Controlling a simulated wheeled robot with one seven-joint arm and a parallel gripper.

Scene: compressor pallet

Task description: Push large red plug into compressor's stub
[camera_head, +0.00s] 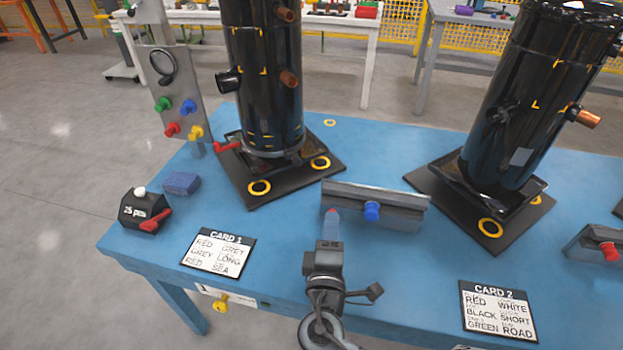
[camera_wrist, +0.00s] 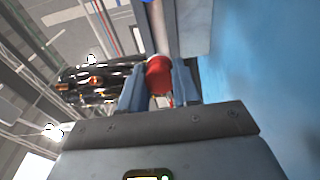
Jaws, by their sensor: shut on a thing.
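My gripper (camera_head: 331,222) is in front of a grey holder block on the blue table, fingers pointing toward the back. In the wrist view, its blue fingers (camera_wrist: 160,88) are shut on a red plug (camera_wrist: 159,73), whose rounded red end shows between them. In the head view only a small red tip (camera_head: 331,211) of it shows. The left black compressor (camera_head: 265,85) stands upright behind and left of my gripper, with copper stubs (camera_head: 289,79) and a black side stub (camera_head: 229,80). The plug is apart from these stubs. I cannot tell the plug's full size.
The grey holder block (camera_head: 400,208) with a blue plug (camera_head: 372,211) is close at right. A second compressor (camera_head: 525,100) stands further right. A panel with coloured knobs (camera_head: 178,118), a black box (camera_head: 143,211) and two cards (camera_head: 219,252) are around.

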